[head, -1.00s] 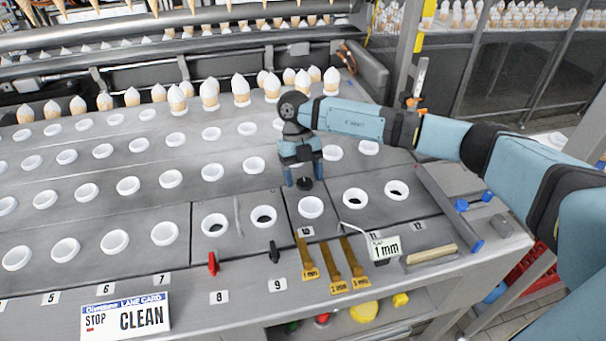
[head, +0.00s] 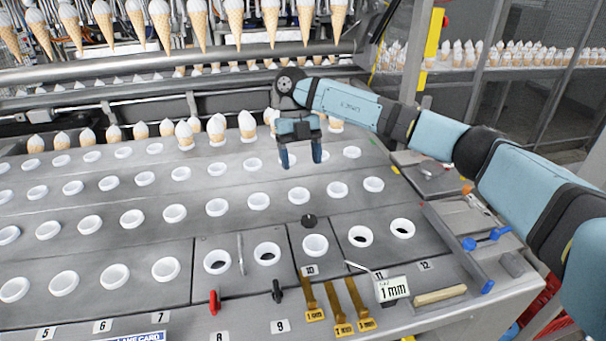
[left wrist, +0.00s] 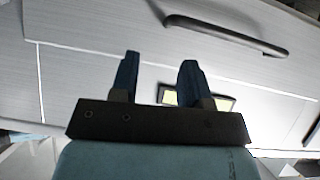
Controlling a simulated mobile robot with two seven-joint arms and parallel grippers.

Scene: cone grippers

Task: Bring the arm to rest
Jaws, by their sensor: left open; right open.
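My right gripper (head: 301,160) is open and empty in the head view. It hangs fingers down above the rows of white cups, and its arm comes in from the right. A black knob (head: 309,221) stands on the plate below it, just behind the lane 10 cup (head: 315,245), apart from the fingers. My left gripper (left wrist: 158,75) shows only in the left wrist view, open with nothing between its fingers. Pale panels and a dark handle (left wrist: 228,35) lie beyond it.
White cups fill the grey deck (head: 120,240). Filled cones (head: 216,127) stand at the deck's back, and more hang above.

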